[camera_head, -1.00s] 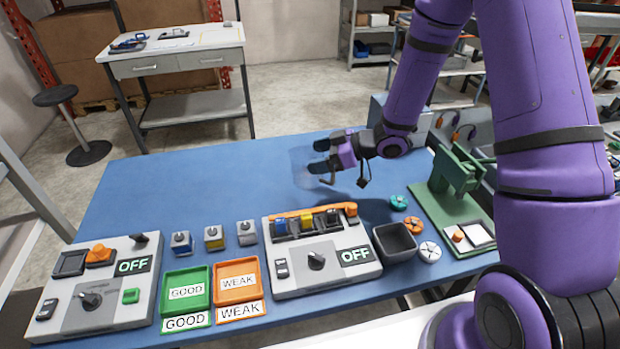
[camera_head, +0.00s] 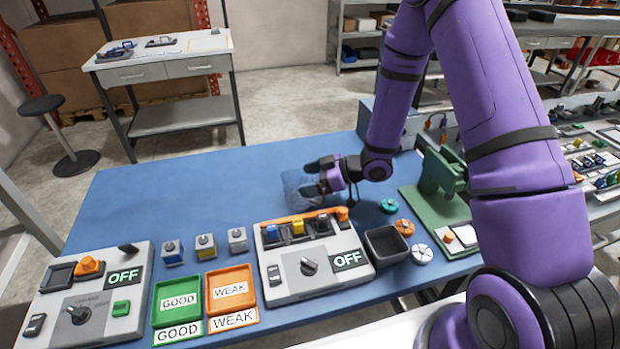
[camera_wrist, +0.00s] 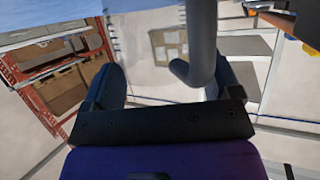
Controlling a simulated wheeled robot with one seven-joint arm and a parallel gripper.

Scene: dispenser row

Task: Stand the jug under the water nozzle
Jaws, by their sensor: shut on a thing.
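The clear, see-through jug (camera_head: 298,190) is at my gripper (camera_head: 320,178), over the blue table behind the middle grey box. My gripper is shut on it, coming from the right. In the wrist view the jug's clear wall (camera_wrist: 150,45) with faint scale marks and a curved grey handle (camera_wrist: 203,55) show between my two dark fingers (camera_wrist: 168,88). The jug's outline is faint, and I cannot tell whether its base touches the table. I cannot make out the water nozzle; my arm covers part of the back right.
A grey box with coloured cells (camera_head: 312,262) reading OFF stands just in front of the jug. A dark bin (camera_head: 386,246), small round parts and a green press (camera_head: 440,178) are to the right. A blue-grey box (camera_head: 367,118) stands behind my arm.

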